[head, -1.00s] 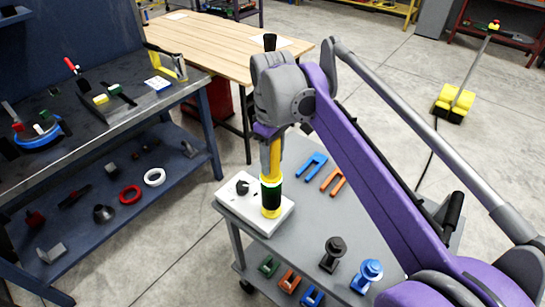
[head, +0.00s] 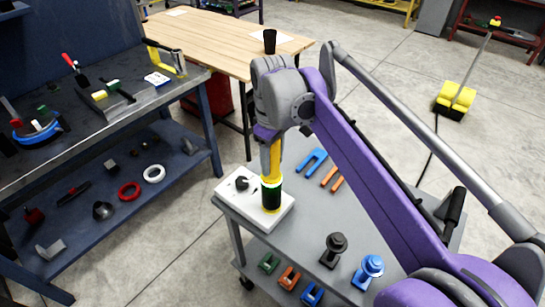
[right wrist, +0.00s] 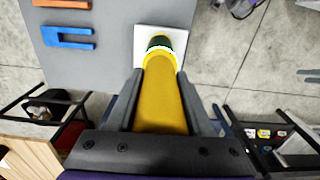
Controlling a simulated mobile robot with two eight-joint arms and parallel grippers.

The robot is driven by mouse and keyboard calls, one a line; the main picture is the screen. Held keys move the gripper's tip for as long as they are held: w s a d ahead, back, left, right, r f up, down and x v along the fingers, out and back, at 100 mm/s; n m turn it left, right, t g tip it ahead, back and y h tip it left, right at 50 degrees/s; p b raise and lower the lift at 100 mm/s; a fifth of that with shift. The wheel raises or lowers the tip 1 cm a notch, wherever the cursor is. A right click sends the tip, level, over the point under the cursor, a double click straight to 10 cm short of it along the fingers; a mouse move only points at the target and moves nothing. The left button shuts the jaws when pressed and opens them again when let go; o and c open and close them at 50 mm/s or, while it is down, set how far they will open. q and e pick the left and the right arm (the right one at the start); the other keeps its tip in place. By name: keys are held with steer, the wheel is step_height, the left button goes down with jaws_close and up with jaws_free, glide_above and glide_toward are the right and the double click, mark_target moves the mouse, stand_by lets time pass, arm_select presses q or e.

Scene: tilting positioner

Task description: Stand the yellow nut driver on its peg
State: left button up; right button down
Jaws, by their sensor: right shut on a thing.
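The yellow nut driver (head: 275,162) hangs nearly upright below my right gripper (head: 270,145), over the white block (head: 284,212) on the grey cart. In the right wrist view, the right gripper (right wrist: 160,78) is shut on the yellow nut driver (right wrist: 160,105), with one finger on each side. A dark cylinder with green, white and yellow bands (head: 271,195) shows at its lower end, down at the block. The peg cannot be made out; the driver or the bands hide that spot. I cannot tell how far the driver is seated. My left gripper is not in view.
A small black knob (head: 242,183) stands on the white block, left of the driver. Blue (head: 312,161) and orange (head: 331,178) forks lie on the cart. Black (head: 334,250) and blue (head: 368,271) fittings stand nearer the front. A dark workbench (head: 118,105) is at left.

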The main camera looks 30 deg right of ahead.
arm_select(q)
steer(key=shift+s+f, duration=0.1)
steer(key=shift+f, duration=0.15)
arm_select(e)
steer(key=shift+f, duration=0.45)
jaws_free()
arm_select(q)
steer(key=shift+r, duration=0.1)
arm_select(e)
steer(key=shift+r, duration=0.15)
steer(key=shift+r+p, duration=1.95)
steer(key=shift+r, duration=1.5)
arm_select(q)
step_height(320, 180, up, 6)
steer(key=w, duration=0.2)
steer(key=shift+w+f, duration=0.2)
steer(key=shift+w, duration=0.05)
arm_select(e)
steer(key=shift+f, duration=0.1)
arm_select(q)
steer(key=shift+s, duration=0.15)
